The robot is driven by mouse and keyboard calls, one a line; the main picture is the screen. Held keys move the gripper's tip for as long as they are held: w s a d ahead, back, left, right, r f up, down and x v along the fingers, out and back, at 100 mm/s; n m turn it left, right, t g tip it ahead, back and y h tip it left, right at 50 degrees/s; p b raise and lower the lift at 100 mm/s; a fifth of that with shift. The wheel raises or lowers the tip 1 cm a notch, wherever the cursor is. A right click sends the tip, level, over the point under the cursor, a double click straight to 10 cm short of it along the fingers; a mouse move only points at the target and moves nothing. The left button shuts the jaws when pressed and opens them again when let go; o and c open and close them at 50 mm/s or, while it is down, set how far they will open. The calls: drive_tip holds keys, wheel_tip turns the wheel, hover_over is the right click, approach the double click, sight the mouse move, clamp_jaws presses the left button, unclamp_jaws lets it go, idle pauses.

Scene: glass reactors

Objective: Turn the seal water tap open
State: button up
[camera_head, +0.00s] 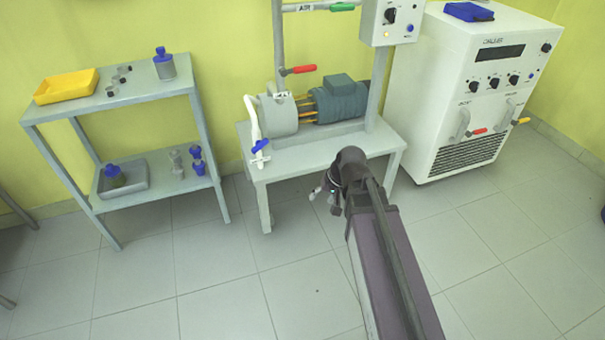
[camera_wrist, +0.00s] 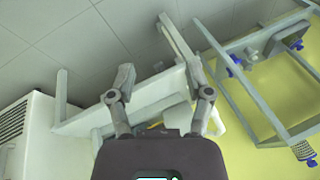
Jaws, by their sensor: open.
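A tap with a blue handle (camera_head: 260,147) hangs at the lower end of a white pipe (camera_head: 253,118), at the left front corner of the pump bench. A small label beside it is too small to read. My gripper (camera_head: 322,192) is in front of the bench, right of and lower in the picture than this tap, and apart from it. In the wrist view my gripper (camera_wrist: 160,72) has its fingers spread, with nothing held between them. I cannot make out the blue-handled tap in the wrist view.
A pump with a motor (camera_head: 340,98) sits on the bench (camera_head: 300,160). A red-handled valve (camera_head: 298,70) and a green handle (camera_head: 343,7) are on the frame above. A white cabinet (camera_head: 430,90) stands right, a two-tier shelf (camera_head: 150,92) left. Open floor lies in front.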

drive_tip(key=s+d+f+g+h, duration=0.1)
drive_tip(key=s+d+g+h, duration=0.1)
drive_tip(key=s+d, duration=0.5)
drive_tip(key=shift+d+f+h, duration=0.2)
drive_tip(key=shift+h, duration=0.7)
drive_tip(key=shift+c, duration=0.6)
drive_tip(key=shift+a, duration=0.2)
drive_tip(key=shift+s, duration=0.1)
